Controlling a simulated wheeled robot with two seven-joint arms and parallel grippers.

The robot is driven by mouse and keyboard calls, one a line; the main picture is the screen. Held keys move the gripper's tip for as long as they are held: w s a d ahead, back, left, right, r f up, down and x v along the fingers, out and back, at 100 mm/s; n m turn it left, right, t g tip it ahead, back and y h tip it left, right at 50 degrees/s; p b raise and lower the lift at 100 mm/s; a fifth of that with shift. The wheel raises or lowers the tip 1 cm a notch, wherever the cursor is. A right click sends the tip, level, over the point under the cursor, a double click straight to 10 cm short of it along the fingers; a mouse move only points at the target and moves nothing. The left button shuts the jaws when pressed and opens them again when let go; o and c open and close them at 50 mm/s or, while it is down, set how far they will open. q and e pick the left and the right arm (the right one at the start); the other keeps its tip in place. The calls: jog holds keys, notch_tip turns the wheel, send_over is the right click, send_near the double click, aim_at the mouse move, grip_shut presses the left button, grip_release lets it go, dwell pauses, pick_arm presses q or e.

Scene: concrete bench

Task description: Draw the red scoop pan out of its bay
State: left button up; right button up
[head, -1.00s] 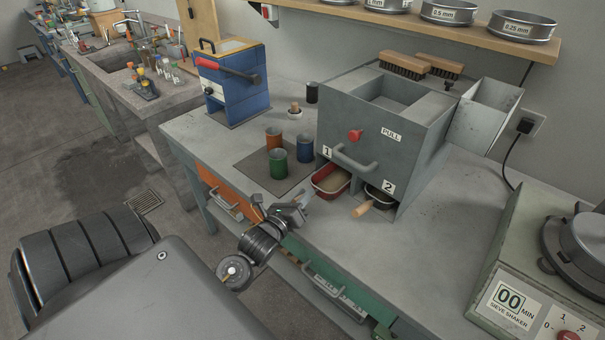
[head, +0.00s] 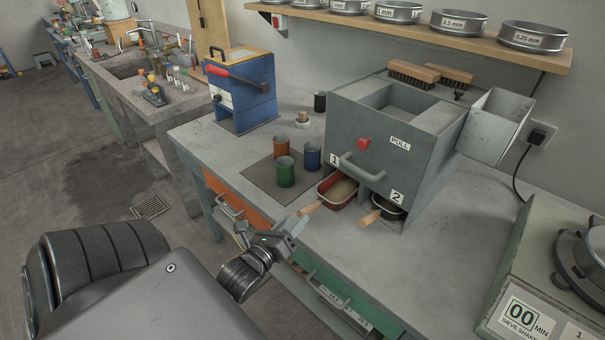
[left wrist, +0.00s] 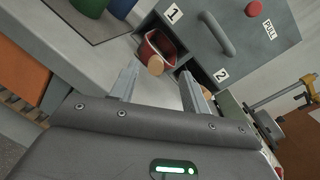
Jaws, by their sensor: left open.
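The red scoop pan (head: 336,201) sits in bay 1 of the grey box (head: 385,150), filled with pale material. Its wooden handle (head: 309,208) sticks out toward me. My left gripper (head: 294,228) is open and empty, just short of the handle and apart from it. In the left wrist view the red pan (left wrist: 166,45) lies ahead, and its round handle end (left wrist: 155,65) shows between the open fingers (left wrist: 160,80), beyond their tips. A dark pan (head: 388,204) with a wooden handle sits in bay 2. My right gripper is not in view.
Orange, green and blue cups (head: 286,172) stand on a dark mat left of the bays. A fixed pull handle (head: 362,168) is above the bays. The sieve shaker (head: 530,300) is at right. The bench top in front of the bays is clear.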

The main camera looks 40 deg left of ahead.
pick_arm(q)
jog(key=s, duration=0.3)
jog(key=shift+d, duration=0.2)
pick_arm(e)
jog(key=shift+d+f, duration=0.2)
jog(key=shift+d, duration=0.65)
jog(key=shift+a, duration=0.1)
